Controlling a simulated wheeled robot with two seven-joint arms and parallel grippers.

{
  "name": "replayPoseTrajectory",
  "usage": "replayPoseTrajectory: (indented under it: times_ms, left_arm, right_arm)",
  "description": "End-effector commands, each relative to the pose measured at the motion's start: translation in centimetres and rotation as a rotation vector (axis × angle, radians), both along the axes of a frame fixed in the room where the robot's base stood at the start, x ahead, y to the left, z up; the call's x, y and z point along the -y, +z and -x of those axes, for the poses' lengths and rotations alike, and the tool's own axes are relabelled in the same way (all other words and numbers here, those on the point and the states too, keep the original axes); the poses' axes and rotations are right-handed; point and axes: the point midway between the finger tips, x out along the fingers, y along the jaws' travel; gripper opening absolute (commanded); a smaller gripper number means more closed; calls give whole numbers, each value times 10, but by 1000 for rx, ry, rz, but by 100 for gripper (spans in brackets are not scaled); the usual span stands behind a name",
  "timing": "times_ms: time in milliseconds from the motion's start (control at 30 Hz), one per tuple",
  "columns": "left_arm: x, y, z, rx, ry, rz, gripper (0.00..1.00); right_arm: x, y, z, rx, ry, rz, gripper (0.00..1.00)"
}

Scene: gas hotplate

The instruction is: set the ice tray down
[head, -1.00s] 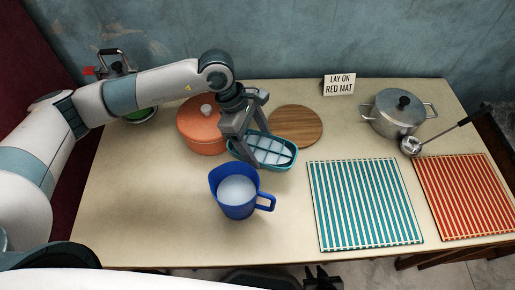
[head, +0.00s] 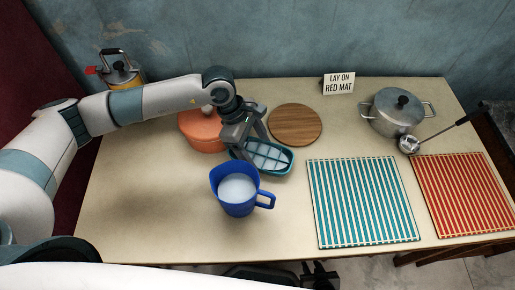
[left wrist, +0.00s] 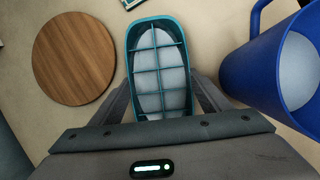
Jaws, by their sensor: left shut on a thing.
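The ice tray (head: 268,157) is teal, oblong and divided into cells with a pale filling. My left gripper (head: 243,146) is shut on its left end. The tray is level, between the blue jug and the round wooden board, low over the table or on it; I cannot tell which. In the left wrist view the tray (left wrist: 158,68) points away from between my fingers, its near end partly hidden by the gripper. My right gripper (head: 320,275) seems to show as a dark shape at the bottom edge, too unclear to read.
A blue jug (head: 237,190) with pale contents stands close in front of the tray. An orange pot (head: 200,132) and the wooden board (head: 295,124) are behind it. A teal striped mat (head: 362,202), red striped mat (head: 465,193), steel pot (head: 397,112) and sign (head: 339,84) are rightward.

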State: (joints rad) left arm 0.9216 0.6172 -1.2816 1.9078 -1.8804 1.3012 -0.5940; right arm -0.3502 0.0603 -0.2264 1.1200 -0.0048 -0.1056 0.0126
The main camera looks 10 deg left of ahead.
Motion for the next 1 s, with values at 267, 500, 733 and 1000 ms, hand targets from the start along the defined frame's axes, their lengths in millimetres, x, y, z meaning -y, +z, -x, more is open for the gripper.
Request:
replayPoseTrajectory:
  times_ms: [267, 500, 733, 1000]
  left_arm:
    - [0, -2, 0, 0, 0, 1, 43]
    - [0, -2, 0, 0, 0, 0, 89]
    - [0, -2, 0, 0, 1, 0, 89]
    - [-5, 9, -2, 1, 3, 1, 89]
  right_arm:
    - [2, -4, 1, -14, -2, 5, 28]
    - [5, -4, 4, -23, -2, 9, 28]
    - [5, -4, 4, -22, -2, 9, 28]
    - [2, -4, 3, -7, -1, 3, 28]
